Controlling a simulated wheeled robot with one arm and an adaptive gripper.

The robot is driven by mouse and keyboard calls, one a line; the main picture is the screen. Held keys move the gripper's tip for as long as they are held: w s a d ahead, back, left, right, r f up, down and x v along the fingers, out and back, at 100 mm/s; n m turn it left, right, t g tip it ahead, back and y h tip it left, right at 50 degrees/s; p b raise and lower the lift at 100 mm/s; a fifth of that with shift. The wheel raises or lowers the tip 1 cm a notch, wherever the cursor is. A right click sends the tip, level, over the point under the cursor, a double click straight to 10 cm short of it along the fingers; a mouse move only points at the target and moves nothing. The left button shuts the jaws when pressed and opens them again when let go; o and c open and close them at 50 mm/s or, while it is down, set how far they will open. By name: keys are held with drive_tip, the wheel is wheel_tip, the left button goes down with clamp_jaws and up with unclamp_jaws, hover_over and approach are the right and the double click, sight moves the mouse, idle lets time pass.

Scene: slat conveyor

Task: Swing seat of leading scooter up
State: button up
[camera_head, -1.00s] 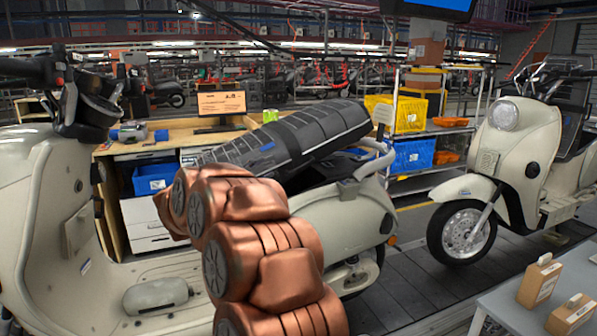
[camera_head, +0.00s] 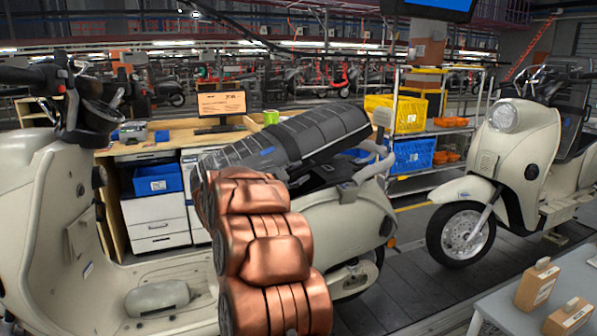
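The near scooter (camera_head: 345,222) is cream-coloured and stands on the left and middle of the view, its handlebar at the left. Its long black seat (camera_head: 318,135) is tilted, with the rear end raised clear of the body. A dark gap (camera_head: 322,172) shows under the seat, in front of the grab rail (camera_head: 378,162). My copper-coloured arm stands in front of the scooter and hides part of its middle and the seat's lower front end. My gripper is not visible; I cannot tell whether it touches the seat.
A second cream scooter (camera_head: 520,150) stands at the right on the slatted conveyor floor (camera_head: 425,270). A grey table (camera_head: 500,308) with brown boxes (camera_head: 538,284) is at the lower right. Behind are a wooden workbench (camera_head: 170,143) with a monitor and a shelf with yellow and blue bins (camera_head: 412,155).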

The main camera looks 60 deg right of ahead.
drive_tip(key=shift+d, duration=0.15)
clamp_jaws()
idle(0.7)
